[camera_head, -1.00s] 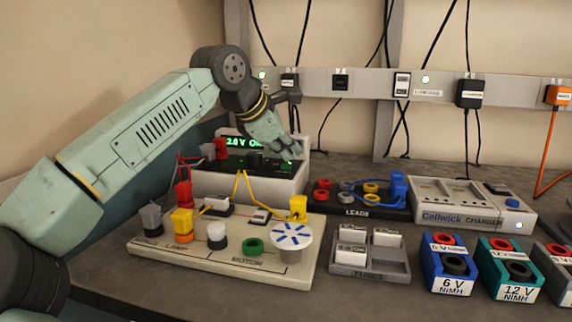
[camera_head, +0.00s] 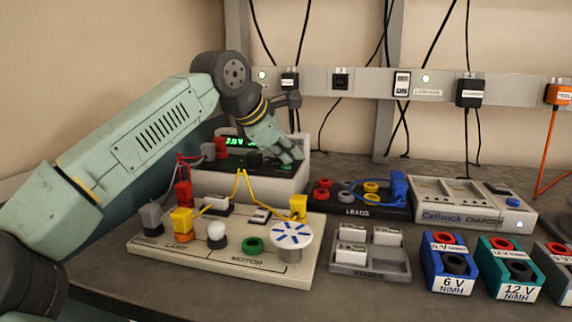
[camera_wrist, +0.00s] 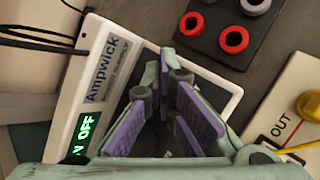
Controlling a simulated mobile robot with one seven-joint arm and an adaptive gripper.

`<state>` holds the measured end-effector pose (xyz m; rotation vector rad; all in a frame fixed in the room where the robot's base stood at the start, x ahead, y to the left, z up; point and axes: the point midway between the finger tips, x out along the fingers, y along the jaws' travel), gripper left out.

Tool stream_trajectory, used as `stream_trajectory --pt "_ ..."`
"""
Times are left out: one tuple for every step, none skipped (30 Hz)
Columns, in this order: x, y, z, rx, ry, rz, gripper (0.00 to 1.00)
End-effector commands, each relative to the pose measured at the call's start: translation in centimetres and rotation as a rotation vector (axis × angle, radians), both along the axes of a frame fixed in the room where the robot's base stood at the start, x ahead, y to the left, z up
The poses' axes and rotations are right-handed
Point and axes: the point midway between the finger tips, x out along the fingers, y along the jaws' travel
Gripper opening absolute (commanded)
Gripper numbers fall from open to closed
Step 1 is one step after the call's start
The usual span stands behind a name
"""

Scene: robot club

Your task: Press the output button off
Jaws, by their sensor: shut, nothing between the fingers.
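The bench power supply (camera_head: 228,186), a white box with a dark panel, stands at the back left of the bench. Its Ampwick label shows in the wrist view (camera_wrist: 107,65). Its green display (camera_head: 233,141) is partly covered in the head view; in the wrist view the display (camera_wrist: 84,138) ends in "OFF". My gripper (camera_head: 292,158) is shut and empty, fingers pointing down at the right part of the panel. In the wrist view my gripper (camera_wrist: 165,82) covers much of the panel. The output button is hidden, so I cannot tell whether the fingertips touch it.
A circuit board (camera_head: 205,258) with lamp, motor and yellow leads stands in front of the supply. The leads tray (camera_head: 357,212) is to the right, with a charger (camera_head: 470,218) beyond. A fuse tray (camera_head: 370,262) and battery blocks (camera_head: 447,285) stand in front.

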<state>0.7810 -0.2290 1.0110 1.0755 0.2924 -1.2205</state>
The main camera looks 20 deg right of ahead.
Motion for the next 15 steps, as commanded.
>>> stream_trajectory --pt "0.01 0.01 -0.03 0.001 0.001 0.000 0.00" --pt "0.01 0.02 -0.04 0.001 0.001 0.000 0.00" --pt "0.01 0.02 -0.04 0.001 0.001 0.000 0.00" --pt "0.01 0.01 -0.03 0.001 0.001 0.000 0.00" --pt "0.01 0.02 -0.04 0.001 0.001 0.000 0.00" --pt "0.01 0.01 -0.03 0.001 0.001 0.000 0.00" --pt "0.02 0.02 -0.01 0.001 0.001 0.000 0.00" --pt "0.01 0.01 0.06 0.001 0.001 0.000 0.00" --pt "0.01 0.01 0.17 0.001 0.001 0.000 0.00" --pt "0.01 0.01 0.28 0.001 0.001 0.000 0.00" --pt "0.01 0.00 0.40 0.001 0.001 0.000 0.00" --pt "0.01 0.01 0.57 0.001 0.001 0.000 0.00" --pt "0.01 0.01 0.71 0.001 0.001 0.000 0.00" --pt "0.01 0.00 0.82 0.001 0.001 0.000 0.00" --pt "0.02 0.00 0.94 0.001 0.001 0.000 0.00"
